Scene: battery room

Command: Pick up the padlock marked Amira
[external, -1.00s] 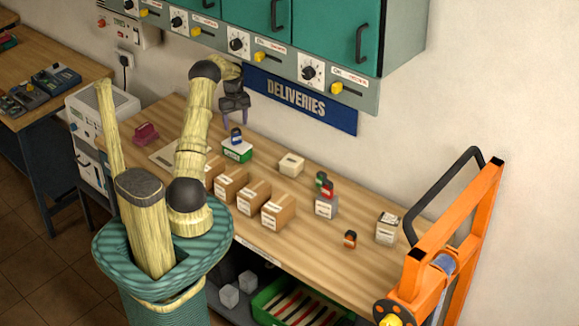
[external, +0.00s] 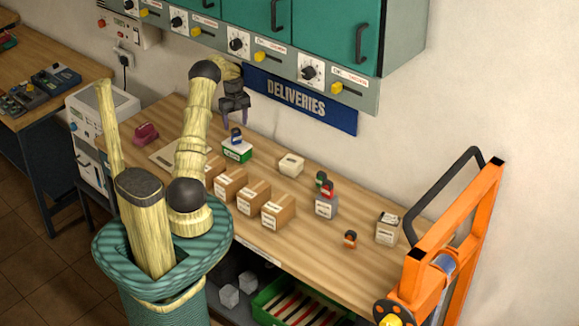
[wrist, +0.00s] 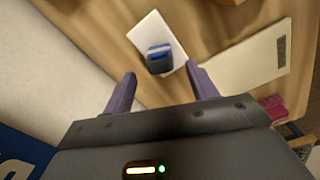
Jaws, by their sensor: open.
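A small blue padlock (external: 236,134) with a dark body stands on a white-topped box with green sides (external: 237,150). It also shows in the wrist view (wrist: 158,60), just beyond the fingertips and between their lines. My gripper (external: 235,121) is open and empty, above this padlock and apart from it. A green padlock (external: 321,178) and a red padlock (external: 327,189) are on a grey box (external: 326,207). An orange and dark padlock (external: 350,239) is on the bench farther right. I cannot read the name on any padlock.
Several cardboard boxes (external: 252,196) line the front of the wooden bench (external: 310,258). A cream box (external: 291,165) and a white box (external: 388,229) stand to the right. A cabinet (external: 330,35) hangs behind; an orange frame (external: 460,235) stands at the right end.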

